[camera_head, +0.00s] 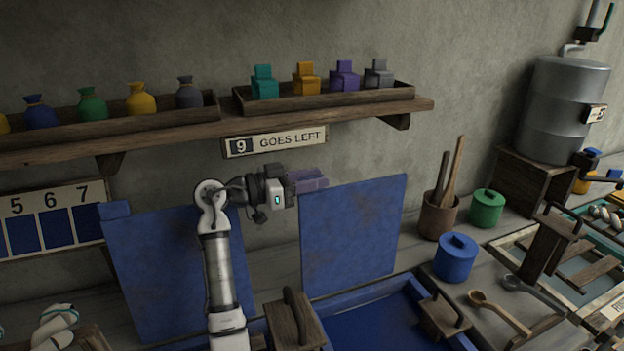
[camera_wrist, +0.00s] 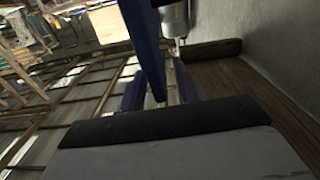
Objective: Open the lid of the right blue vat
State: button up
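The right blue vat (camera_head: 375,296) is at the bottom centre of the head view, with dark blue showing inside. Its blue lid (camera_head: 352,235) stands upright behind it near the wall. My gripper (camera_head: 318,181) is at the upper left corner of this lid, pointing right. In the wrist view, my gripper's purple fingers (camera_wrist: 160,90) are apart, and a blue panel (camera_wrist: 144,42), seen nearly edge-on, reaches down between them. I cannot tell whether they touch it. Another blue lid (camera_head: 158,275) stands upright to the left, partly behind my arm.
A wooden shelf (camera_head: 190,131) with trays of bags and boxes runs just above my gripper. A sign (camera_head: 275,142) hangs under it. Wooden handles stand at the vat's front. A blue pot (camera_head: 455,260), a green pot (camera_head: 486,208) and spoons lie to the right.

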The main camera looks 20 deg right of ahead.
jog(key=a+b, duration=0.4)
jog(key=a, duration=0.9)
jog(key=shift+s+a, duration=0.25)
jog(key=shift+a, duration=0.1)
